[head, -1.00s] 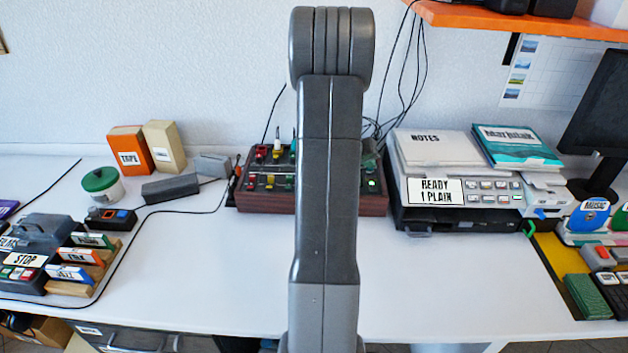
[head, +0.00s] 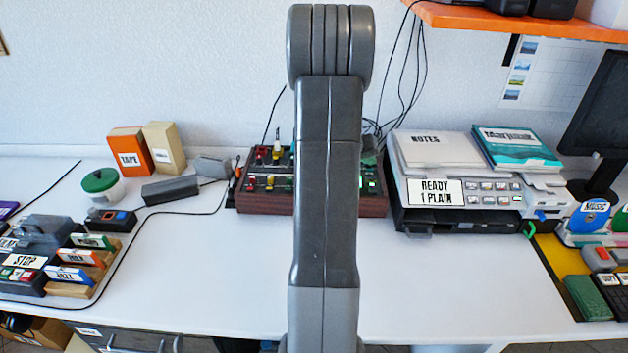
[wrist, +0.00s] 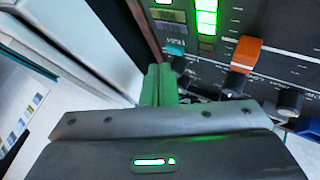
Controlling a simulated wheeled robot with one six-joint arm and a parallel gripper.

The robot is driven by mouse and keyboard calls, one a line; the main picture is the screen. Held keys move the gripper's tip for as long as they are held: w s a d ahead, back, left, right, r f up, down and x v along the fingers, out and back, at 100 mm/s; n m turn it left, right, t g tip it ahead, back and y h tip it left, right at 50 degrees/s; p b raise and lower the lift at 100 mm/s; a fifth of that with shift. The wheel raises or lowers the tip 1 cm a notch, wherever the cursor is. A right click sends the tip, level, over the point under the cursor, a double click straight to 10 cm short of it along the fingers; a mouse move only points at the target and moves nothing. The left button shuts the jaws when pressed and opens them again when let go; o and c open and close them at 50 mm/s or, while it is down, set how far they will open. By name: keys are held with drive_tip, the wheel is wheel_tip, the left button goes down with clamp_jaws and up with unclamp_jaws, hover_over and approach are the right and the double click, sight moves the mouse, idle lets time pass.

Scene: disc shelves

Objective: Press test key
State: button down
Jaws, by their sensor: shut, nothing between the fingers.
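A wood-sided control panel (head: 312,203) with coloured levers and lit green lamps stands at the back middle of the desk. My arm covers its middle in the head view, and my gripper is hidden there. In the wrist view the dark panel face (wrist: 285,62) fills the upper right, with a lit green meter (wrist: 206,18), an orange slider cap (wrist: 246,52) and dark knobs. My gripper (wrist: 160,72) is shut and empty, its green-tinted fingers beside the panel's edge. I cannot tell whether they touch it. I cannot make out which control is the test key.
A printer (head: 465,192) marked READY 1 PLAIN, with notes and a book on top, stands right of the panel. The front desk middle is clear. An orange shelf (head: 520,22) overhangs the right.

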wheel_tip(320, 180, up, 6)
drive_tip(key=shift+p, duration=1.25)
